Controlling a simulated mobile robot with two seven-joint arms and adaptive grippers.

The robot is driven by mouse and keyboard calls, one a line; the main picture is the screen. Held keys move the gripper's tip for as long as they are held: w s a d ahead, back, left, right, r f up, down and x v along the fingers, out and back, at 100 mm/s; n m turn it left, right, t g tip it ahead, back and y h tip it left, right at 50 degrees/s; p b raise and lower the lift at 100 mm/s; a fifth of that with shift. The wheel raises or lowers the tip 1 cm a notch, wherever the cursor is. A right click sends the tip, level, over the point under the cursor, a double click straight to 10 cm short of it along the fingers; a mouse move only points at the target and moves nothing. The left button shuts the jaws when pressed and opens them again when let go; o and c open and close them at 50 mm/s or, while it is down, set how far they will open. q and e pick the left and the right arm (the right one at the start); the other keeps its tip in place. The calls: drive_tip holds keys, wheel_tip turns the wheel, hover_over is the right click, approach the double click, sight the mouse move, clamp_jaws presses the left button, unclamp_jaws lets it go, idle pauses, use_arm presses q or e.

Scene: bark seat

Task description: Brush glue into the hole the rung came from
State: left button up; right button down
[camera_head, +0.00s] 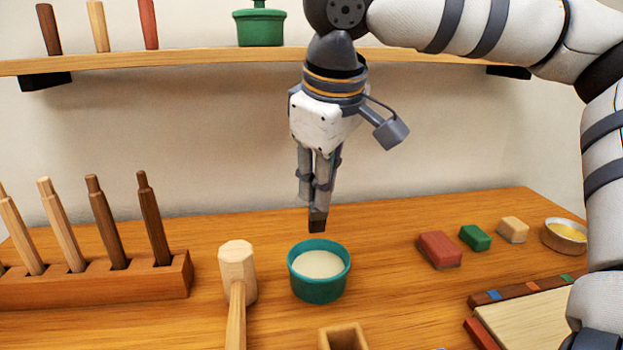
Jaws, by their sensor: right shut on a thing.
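My right gripper (317,200) points straight down over the bench, with its fingers close together. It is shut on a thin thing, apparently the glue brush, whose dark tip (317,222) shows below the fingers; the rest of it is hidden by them. A teal pot (319,284) of cream-coloured glue (318,264) stands just below, and the tip hangs apart from it, above its back rim. The hole the rung came from is not in view. My left gripper is not in view.
A mallet (238,275) lies left of the pot, and a hollow wooden block (343,337) stands in front. A rack (150,285) holds several rungs at left. Coloured blocks (439,250), a metal dish (566,236) and a board (530,320) are at right. A shelf (200,59) runs behind.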

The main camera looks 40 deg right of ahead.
sight(324, 227)
drive_tip(key=shift+s+f, duration=0.1)
drive_tip(key=shift+f, duration=0.05)
drive_tip(key=shift+d+f, duration=0.1)
drive_tip(key=shift+f, duration=0.25)
wheel_tip(324, 227, down, 5)
drive_tip(key=shift+r+b, duration=0.1)
drive_tip(key=shift+b, duration=0.55)
drive_tip(key=shift+f, duration=0.25)
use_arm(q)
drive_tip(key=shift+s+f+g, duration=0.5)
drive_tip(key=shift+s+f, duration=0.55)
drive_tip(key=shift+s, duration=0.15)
use_arm(e)
drive_tip(key=shift+s+r, duration=0.1)
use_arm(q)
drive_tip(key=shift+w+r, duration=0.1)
use_arm(e)
drive_tip(key=shift+f, duration=0.45)
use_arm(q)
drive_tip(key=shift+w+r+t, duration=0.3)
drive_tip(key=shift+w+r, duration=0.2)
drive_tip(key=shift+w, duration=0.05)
use_arm(e)
drive_tip(key=shift+f, duration=0.2)
idle(0.8)
use_arm(q)
drive_tip(key=shift+p, duration=0.3)
